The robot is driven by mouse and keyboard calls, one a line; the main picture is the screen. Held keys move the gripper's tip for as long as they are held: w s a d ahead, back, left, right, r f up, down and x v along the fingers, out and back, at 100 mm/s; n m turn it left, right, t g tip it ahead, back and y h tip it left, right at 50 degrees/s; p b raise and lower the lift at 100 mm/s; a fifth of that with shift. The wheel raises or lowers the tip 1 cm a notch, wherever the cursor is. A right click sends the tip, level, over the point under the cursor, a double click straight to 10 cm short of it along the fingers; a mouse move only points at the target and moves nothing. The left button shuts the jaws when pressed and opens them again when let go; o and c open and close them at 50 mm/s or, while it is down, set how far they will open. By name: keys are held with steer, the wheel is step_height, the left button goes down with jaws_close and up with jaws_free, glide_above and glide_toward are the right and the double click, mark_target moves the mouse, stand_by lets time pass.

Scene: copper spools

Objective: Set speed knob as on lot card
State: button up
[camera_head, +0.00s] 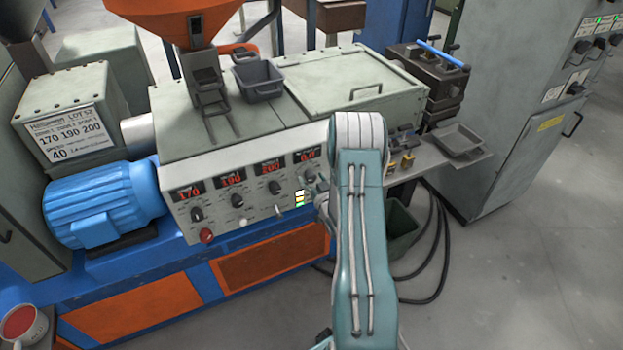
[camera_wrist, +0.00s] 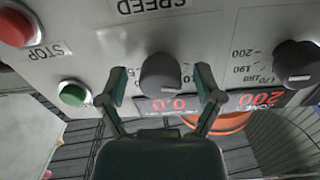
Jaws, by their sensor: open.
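The lot card (camera_head: 68,132) at the left reads 170 190 200 and speed 40. The dark speed knob (camera_wrist: 165,74) is in the middle of the wrist view, under an upside-down SPEED label (camera_wrist: 152,6). The speed display (camera_wrist: 168,105) reads 0.0; it also shows in the head view (camera_head: 307,156). My gripper (camera_wrist: 160,84) is open, with one finger on each side of the knob and visible gaps to it.
In the wrist view, a red STOP button (camera_wrist: 15,27) and a green button (camera_wrist: 73,94) sit left of the knob. A zone knob (camera_wrist: 297,64) with display 200 (camera_wrist: 262,99) is at right. The head view shows displays 170 (camera_head: 187,192) and 190 (camera_head: 230,180).

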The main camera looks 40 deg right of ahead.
steer(key=c, duration=1.1)
steer(key=shift+c, duration=0.2)
